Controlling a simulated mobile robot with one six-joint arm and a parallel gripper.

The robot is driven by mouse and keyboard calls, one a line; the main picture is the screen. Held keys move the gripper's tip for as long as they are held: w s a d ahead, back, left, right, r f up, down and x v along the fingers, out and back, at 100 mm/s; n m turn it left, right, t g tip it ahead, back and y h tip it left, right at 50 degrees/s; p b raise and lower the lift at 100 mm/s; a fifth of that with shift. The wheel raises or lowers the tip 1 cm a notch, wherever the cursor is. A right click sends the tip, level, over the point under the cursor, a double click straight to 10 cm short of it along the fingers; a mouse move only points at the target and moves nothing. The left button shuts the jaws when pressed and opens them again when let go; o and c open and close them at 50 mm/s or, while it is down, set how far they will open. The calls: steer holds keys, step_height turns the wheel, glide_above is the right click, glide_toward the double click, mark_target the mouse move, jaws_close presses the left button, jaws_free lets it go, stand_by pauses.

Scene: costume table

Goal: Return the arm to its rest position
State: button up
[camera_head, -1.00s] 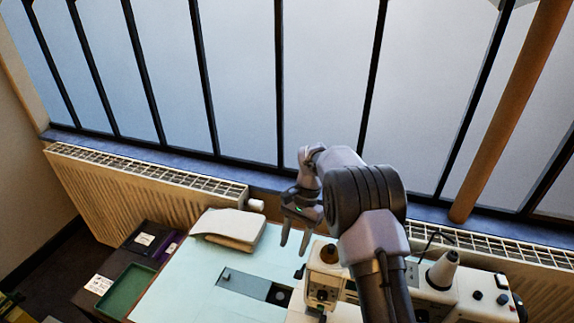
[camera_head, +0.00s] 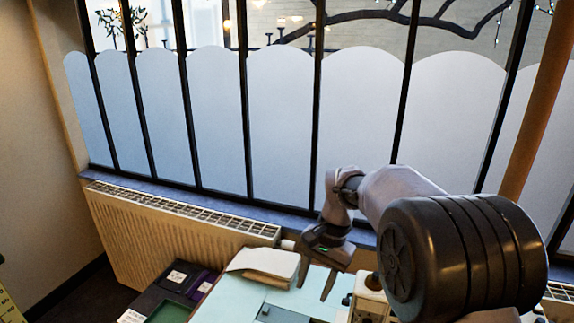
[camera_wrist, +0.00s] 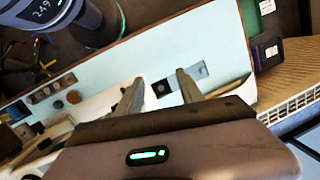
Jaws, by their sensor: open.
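My gripper (camera_head: 315,282) is in the lower middle of the head view, at the end of my arm, which comes in from the lower right. Its two fingers point down and stand apart with nothing between them. It is above the pale blue table (camera_head: 233,295), near a folded cream cloth (camera_head: 265,262). In the wrist view my gripper (camera_wrist: 157,88) shows its two spread fingers over the pale blue tabletop (camera_wrist: 150,50), with a grey plate (camera_wrist: 182,80) beyond them. My arm hides much of the table's right side.
A radiator (camera_head: 165,235) runs below the barred window (camera_head: 280,120). Dark boxes (camera_head: 170,287) and a green tray (camera_head: 168,312) lie left of the table. The space above the table's left part is clear.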

steer(key=s+d+r+t, duration=0.2)
steer(key=s+r+t, duration=0.1)
steer(key=s+r, duration=0.65)
steer(key=s+d+f+n+t+b, duration=0.1)
steer(key=s+d+t, duration=0.1)
steer(key=s, duration=1.3)
steer(key=shift+s+f+n+t+h, duration=0.3)
steer(key=shift+s+n+t, duration=0.1)
steer(key=shift+t, duration=0.5)
steer(key=shift+c, duration=0.5)
